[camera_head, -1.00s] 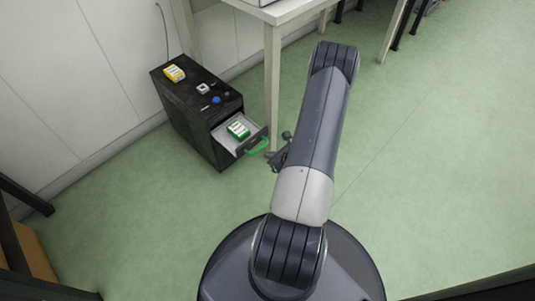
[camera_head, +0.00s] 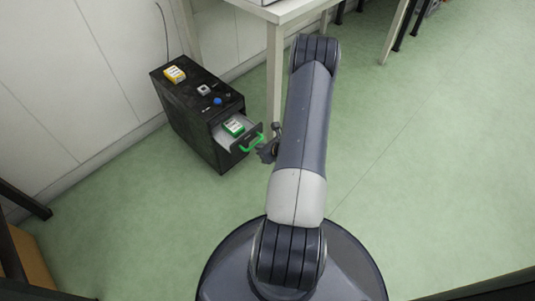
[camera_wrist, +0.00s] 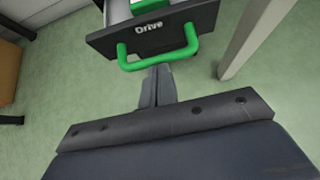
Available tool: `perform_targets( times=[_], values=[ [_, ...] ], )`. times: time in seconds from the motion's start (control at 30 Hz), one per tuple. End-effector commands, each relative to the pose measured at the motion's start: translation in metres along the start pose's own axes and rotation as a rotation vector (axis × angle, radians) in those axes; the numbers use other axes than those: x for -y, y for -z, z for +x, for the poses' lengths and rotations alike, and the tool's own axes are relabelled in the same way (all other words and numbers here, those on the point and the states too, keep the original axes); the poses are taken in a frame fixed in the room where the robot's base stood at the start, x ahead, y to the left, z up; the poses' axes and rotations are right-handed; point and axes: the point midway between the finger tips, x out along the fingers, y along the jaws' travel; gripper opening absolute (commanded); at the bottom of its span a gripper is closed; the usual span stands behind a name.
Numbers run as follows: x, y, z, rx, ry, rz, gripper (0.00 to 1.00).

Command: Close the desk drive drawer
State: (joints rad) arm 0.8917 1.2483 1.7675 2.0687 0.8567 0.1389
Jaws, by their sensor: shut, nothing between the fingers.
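The black desk drive unit (camera_head: 190,110) stands on the floor against the wall. Its drawer (camera_head: 248,138) is partly open, and a green and white box (camera_head: 234,126) lies inside. The drawer front (camera_wrist: 107,42) reads "Drive" in the wrist view and carries a green handle (camera_head: 252,143). The handle also shows in the wrist view (camera_wrist: 187,47). My gripper (camera_head: 267,151) is shut and empty in front of the drawer. In the wrist view its fingertips (camera_wrist: 160,70) are at the handle's front bar; I cannot tell whether they touch it.
A white table leg (camera_head: 274,85) stands close to the right of the unit and also shows in the wrist view (camera_wrist: 255,40). A yellow box (camera_head: 174,74) and small items, one blue (camera_head: 217,101), are on the unit's top. The green floor in front is clear.

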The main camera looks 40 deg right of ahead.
Motion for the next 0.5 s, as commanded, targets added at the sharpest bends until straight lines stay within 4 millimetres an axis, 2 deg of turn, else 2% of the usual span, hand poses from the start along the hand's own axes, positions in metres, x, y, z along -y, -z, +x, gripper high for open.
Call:
perform_targets(
  times=[0.03,0.2,0.5],
  values=[
    [0.0,-0.004,0.011,0.002,-0.002,-0.008,0.0],
    [0.0,-0.025,0.039,0.002,-0.002,-0.006,0.0],
    [0.001,-0.053,0.074,0.0,-0.001,-0.003,0.0]
  ],
)
